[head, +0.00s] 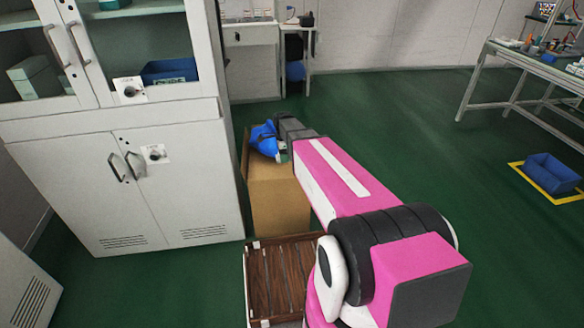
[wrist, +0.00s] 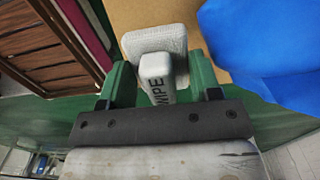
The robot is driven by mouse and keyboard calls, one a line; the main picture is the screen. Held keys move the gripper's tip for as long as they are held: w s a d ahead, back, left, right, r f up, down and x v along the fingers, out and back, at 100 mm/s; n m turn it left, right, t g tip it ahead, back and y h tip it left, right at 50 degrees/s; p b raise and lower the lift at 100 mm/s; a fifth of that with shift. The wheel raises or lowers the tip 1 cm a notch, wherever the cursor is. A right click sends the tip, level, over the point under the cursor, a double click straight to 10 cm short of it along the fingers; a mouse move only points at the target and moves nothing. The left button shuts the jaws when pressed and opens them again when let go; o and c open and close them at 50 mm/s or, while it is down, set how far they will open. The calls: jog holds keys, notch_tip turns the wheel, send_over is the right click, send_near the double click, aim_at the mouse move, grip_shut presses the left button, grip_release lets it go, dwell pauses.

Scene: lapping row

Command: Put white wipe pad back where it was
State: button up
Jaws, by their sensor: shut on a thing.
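The white wipe pad (wrist: 153,41) has a block-shaped handle marked "WIPE" and shows in the wrist view. My gripper (wrist: 160,75) has its green fingers shut on it, one on each side. In the head view my gripper (head: 283,153) is at the far end of my arm, over the right part of a brown cardboard box (head: 278,205) and beside a blue item (head: 263,138). I cannot make out the pad clearly in the head view. Whether the pad touches the box cannot be told.
The blue item (wrist: 265,40) lies close on the right in the wrist view. A slatted wooden pallet (head: 272,280) is in front of the box. A grey cabinet (head: 185,185) stands to the left. Green floor is open to the right, with a blue bin (head: 551,173) inside yellow marking.

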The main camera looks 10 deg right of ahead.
aim_at(292, 171)
jog(key=d+f, duration=0.1)
jog(key=s+d+f, duration=0.1)
jog(key=d, duration=0.1)
jog(key=shift+s+d+f, duration=0.15)
jog(key=shift+s+d, duration=0.05)
jog(key=shift+d, duration=0.05)
jog(key=shift+f, duration=2.05)
jog(key=shift+c, duration=0.4)
jog(key=o, duration=0.9)
jog(key=shift+r, duration=0.15)
notch_tip(292, 171, up, 12)
jog(key=shift+s+f, duration=0.1)
jog(key=shift+f, duration=0.05)
jog(key=s+f+n, duration=0.1)
jog(key=s+n, duration=1.7)
jog(key=s, duration=0.3)
jog(key=shift+d+f, duration=0.15)
jog(key=shift+f, duration=0.1)
